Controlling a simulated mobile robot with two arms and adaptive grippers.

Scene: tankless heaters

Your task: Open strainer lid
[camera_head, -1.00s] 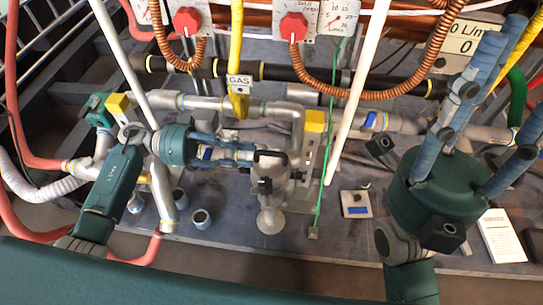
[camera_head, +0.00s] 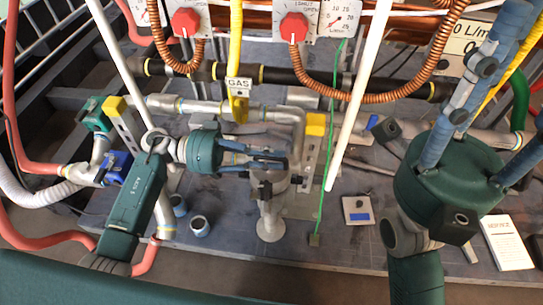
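The strainer (camera_head: 270,215) is a grey metal fitting standing upright near the middle of the bench. Its top, with a dark band (camera_head: 268,181), lies right under the fingertips of my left gripper (camera_head: 284,161). The blue fingers come in from the left, level, and their tips look close together above the strainer's top. Whether they touch or grip the lid is hidden.
A white post (camera_head: 360,95) and a green cable (camera_head: 328,180) stand right of the strainer. Grey pipes (camera_head: 185,105) and a yellow-topped bracket (camera_head: 314,125) are behind it. A small cup (camera_head: 199,226), a square plate (camera_head: 358,210) and a white booklet (camera_head: 507,240) lie on the bench.

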